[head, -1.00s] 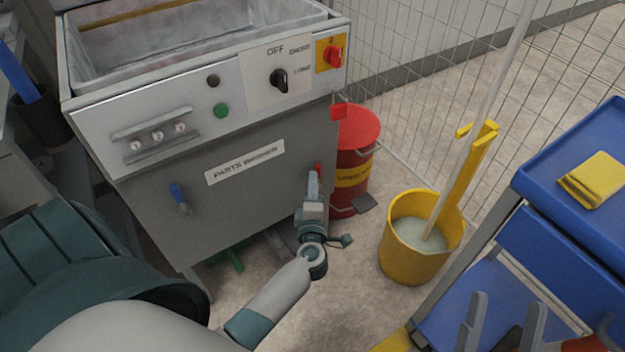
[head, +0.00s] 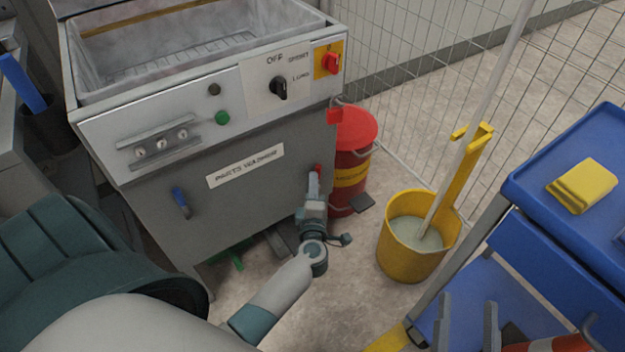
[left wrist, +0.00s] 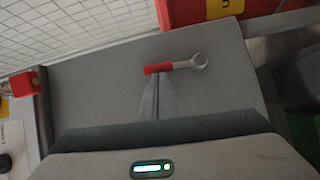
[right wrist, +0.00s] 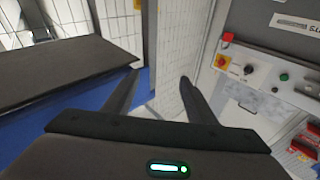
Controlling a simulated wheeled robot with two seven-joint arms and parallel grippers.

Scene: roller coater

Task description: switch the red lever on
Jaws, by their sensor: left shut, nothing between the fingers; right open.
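The red lever (head: 318,168) is on the lower right of the grey parts washer's front. In the left wrist view its red handle (left wrist: 158,69) lies roughly level, with a grey round end (left wrist: 199,62) to the right. My left gripper (head: 314,178) is shut and empty, its fingertips (left wrist: 158,78) right at the red handle. I cannot tell whether they touch it. In the head view the gripper hides part of the lever. My right gripper (head: 467,305) is open and empty by the blue cart; its spread fingers (right wrist: 157,80) show in the right wrist view.
The parts washer (head: 240,210) also has a blue lever (head: 180,202), a black knob (head: 279,88) and a red rotary switch (head: 330,63). A red drum (head: 350,160), a yellow mop bucket (head: 405,262) and a blue cart (head: 535,190) stand to the right.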

